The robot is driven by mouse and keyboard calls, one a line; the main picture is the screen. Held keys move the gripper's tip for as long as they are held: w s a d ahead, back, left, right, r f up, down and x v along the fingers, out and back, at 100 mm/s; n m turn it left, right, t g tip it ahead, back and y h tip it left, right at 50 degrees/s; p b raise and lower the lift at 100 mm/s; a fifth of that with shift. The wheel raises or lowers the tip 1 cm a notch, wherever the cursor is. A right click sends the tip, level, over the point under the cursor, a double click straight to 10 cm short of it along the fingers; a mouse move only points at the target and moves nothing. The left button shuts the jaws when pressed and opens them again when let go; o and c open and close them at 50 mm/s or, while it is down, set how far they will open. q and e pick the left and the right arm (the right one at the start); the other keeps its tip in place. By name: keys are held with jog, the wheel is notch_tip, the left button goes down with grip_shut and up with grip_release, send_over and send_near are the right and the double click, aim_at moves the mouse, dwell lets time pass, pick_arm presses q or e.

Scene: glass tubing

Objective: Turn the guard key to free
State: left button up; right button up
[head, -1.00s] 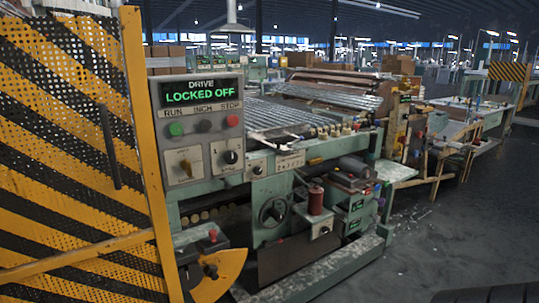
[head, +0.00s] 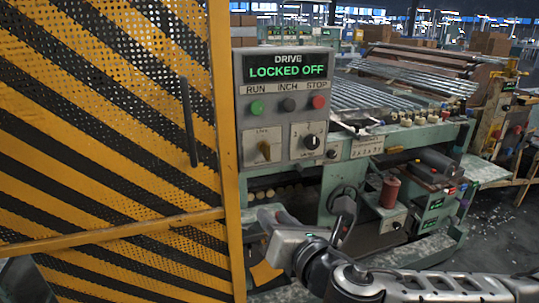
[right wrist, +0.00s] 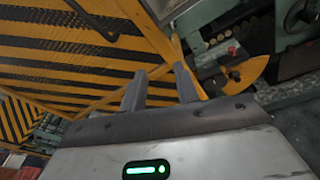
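The grey control panel (head: 287,105) stands right of the guard door, its display reading "DRIVE LOCKED OFF". I cannot tell for certain which part is the guard key. My right gripper (head: 277,216) is low, below the panel and in front of the machine. In the right wrist view its two fingers (right wrist: 160,72) are apart with nothing between them. A red knob (right wrist: 232,50) beside a yellow curved plate (right wrist: 245,75) lies beyond the fingers. My left gripper is not in view.
The yellow and black mesh guard door (head: 100,120), with a dark upright handle (head: 188,122), fills the left. The green machine (head: 335,180) and a red spool (head: 390,190) stand right of the panel. Open floor (head: 505,225) shows at the far right.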

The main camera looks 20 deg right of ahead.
aim_at(269, 152)
jog(key=w+d+r+n+t+h, duration=0.2)
jog(key=d+r+n, duration=0.1)
jog(key=d+r, duration=0.15)
jog(key=w, duration=0.5)
jog(key=w+p, duration=0.1)
jog(key=w, duration=0.4)
jog(key=w+a, duration=0.1)
jog(key=w, duration=0.3)
jog(key=shift+w+r+p, duration=0.25)
jog(key=shift+w+p, duration=0.05)
jog(key=shift+w, duration=0.1)
grip_shut()
